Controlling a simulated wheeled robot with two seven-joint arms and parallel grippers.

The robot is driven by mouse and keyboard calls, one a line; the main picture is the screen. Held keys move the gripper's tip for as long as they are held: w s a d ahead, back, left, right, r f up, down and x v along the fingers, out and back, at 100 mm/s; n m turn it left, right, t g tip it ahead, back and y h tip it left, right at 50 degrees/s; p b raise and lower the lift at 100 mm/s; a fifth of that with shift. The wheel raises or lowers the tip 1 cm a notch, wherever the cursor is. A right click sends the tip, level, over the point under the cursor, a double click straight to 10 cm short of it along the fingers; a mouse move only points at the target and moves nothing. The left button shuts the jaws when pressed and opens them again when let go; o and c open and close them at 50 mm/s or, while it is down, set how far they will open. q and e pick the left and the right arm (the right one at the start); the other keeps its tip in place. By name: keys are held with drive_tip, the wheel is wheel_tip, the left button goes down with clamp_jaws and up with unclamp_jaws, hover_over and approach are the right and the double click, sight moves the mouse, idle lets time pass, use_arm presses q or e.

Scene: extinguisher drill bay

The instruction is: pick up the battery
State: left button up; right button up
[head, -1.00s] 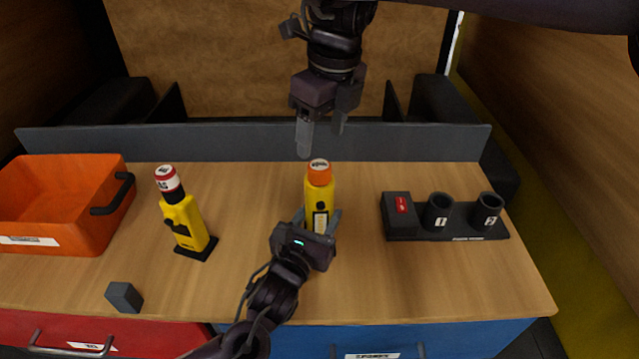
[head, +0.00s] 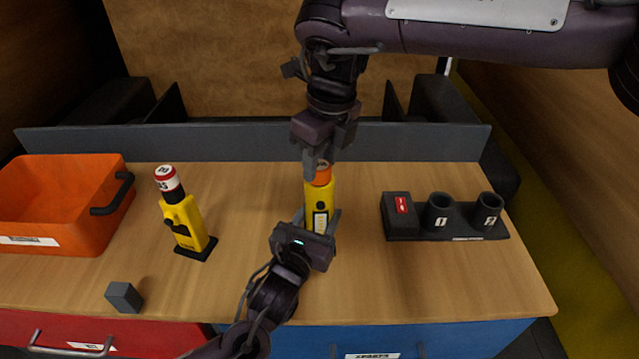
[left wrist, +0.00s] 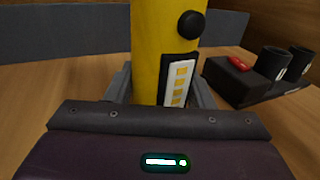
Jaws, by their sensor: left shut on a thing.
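A yellow cylinder (head: 320,207) with an orange cap (head: 323,176) stands upright in the middle of the bench. The left wrist view shows its yellow body (left wrist: 160,50), a black button and a white strip with yellow bars. My left gripper (head: 320,222) is shut on its lower body from the front. My right gripper (head: 323,160) points down from above, its fingers apart at the cap; they hide part of the cap top. I cannot tell whether they touch it. I cannot make out which part is the battery.
A yellow device (head: 184,222) with a black neck and red-and-white top stands left. An orange bin (head: 62,218) is at far left, a small grey block (head: 123,297) in front. A dark holder (head: 460,235) with cups 1 and 2 and a red switch is right.

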clamp_jaws()
drive_tip(key=shift+r, duration=0.1)
use_arm(q)
drive_tip(key=o, duration=1.4)
use_arm(e)
wheel_tip(320, 180, up, 10)
